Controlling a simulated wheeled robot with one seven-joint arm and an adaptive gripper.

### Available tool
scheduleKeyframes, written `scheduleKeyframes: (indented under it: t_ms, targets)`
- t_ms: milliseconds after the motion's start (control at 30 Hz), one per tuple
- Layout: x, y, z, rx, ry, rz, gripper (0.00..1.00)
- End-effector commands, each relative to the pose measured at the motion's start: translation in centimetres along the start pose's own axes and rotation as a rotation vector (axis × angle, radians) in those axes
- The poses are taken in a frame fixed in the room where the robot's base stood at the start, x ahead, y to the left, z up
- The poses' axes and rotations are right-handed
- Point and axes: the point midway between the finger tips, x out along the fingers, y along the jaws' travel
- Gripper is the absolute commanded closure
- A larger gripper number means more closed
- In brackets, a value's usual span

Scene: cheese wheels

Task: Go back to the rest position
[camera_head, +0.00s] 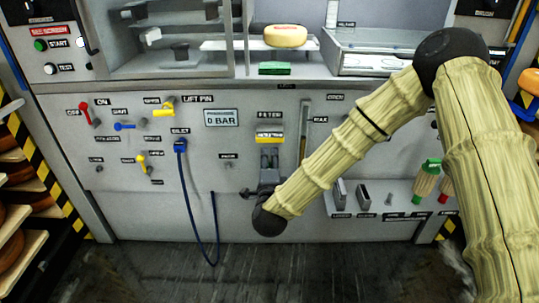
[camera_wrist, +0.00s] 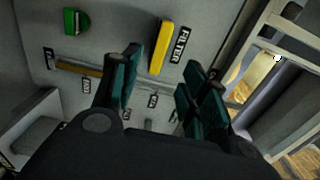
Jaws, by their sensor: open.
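My gripper (camera_head: 269,160) is in front of the lower middle of the machine's grey panel, just below the yellow filter handle (camera_head: 270,136) in the head view. In the wrist view my gripper (camera_wrist: 162,72) is open, its dark green finger pads spread with nothing between them. The yellow filter handle (camera_wrist: 160,47) shows beyond the fingers there, apart from them. My arm comes in from the right in the head view and covers part of the panel.
The panel has red (camera_head: 85,114), blue (camera_head: 125,126) and yellow levers, and a blue cable (camera_head: 213,215) hanging. A cheese wheel (camera_head: 285,36) sits in the opening above. Cheese shelves (camera_head: 30,243) stand at left. The floor in front is clear.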

Motion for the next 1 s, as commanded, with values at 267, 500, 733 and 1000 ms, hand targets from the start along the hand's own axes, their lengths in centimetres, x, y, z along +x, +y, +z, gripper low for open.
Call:
scheduleKeyframes:
  t_ms: [267, 500, 733, 1000]
  targets:
    - [-0.6, 0.0, 0.0, 0.000, 0.000, 0.000, 0.56]
    - [-0.6, 0.0, 0.0, 0.000, 0.000, 0.000, 0.56]
    - [-1.6, 2.7, -0.2, -0.063, -0.030, 0.055, 0.56]
    - [-8.0, 15.0, -2.4, -0.381, -0.210, 0.329, 0.56]
